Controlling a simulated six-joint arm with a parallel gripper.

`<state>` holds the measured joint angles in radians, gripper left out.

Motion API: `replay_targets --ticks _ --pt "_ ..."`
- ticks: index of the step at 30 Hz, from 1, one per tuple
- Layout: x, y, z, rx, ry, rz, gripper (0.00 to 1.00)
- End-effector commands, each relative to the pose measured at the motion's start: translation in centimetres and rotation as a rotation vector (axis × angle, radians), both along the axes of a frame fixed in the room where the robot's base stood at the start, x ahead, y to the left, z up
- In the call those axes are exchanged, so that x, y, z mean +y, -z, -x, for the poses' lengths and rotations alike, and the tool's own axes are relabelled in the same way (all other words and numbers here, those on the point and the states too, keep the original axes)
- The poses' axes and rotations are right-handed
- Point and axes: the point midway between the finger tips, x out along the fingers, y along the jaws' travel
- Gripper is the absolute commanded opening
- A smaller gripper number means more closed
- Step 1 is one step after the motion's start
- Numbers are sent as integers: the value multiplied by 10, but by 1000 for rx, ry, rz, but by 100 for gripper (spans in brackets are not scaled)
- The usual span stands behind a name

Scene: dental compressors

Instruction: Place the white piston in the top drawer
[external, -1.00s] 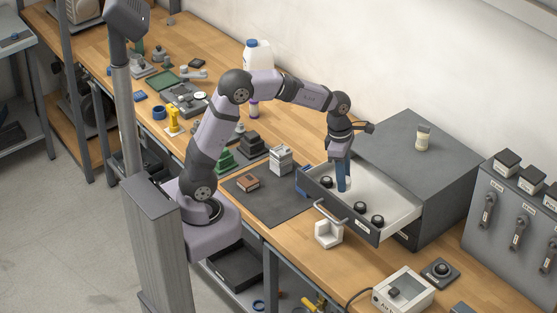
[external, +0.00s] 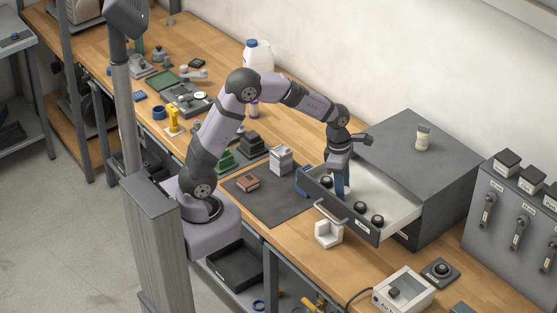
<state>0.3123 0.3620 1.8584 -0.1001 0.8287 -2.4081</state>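The top drawer (external: 396,212) of the grey cabinet is pulled open, with its pale interior showing. My gripper (external: 341,188) points down into the left part of the drawer, its fingertips behind the front panel. The fingers are small and partly hidden, so I cannot tell whether they are open or shut, or whether they hold anything.
A white block (external: 328,234) stands on the bench before the drawer handle (external: 330,212). A small jar (external: 423,139) sits on the cabinet top. A dark mat (external: 275,203) left of the drawer carries a brown block (external: 248,184) and a light grey box (external: 280,160).

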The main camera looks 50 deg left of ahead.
Motion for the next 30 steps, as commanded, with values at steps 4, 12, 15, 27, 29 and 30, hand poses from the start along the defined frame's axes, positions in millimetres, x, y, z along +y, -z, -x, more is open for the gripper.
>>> replay_targets --ticks 4,12,15,27,29,30 --pt "0 0 0 0 0 0 50" --pt "0 -3 0 0 0 0 50" --pt "0 -8 0 -3 0 1 50" --pt "7 -70 3 -5 -1 1 50" --pt "7 -80 4 -5 -1 1 50" --pt "8 -86 4 -4 -1 1 50"
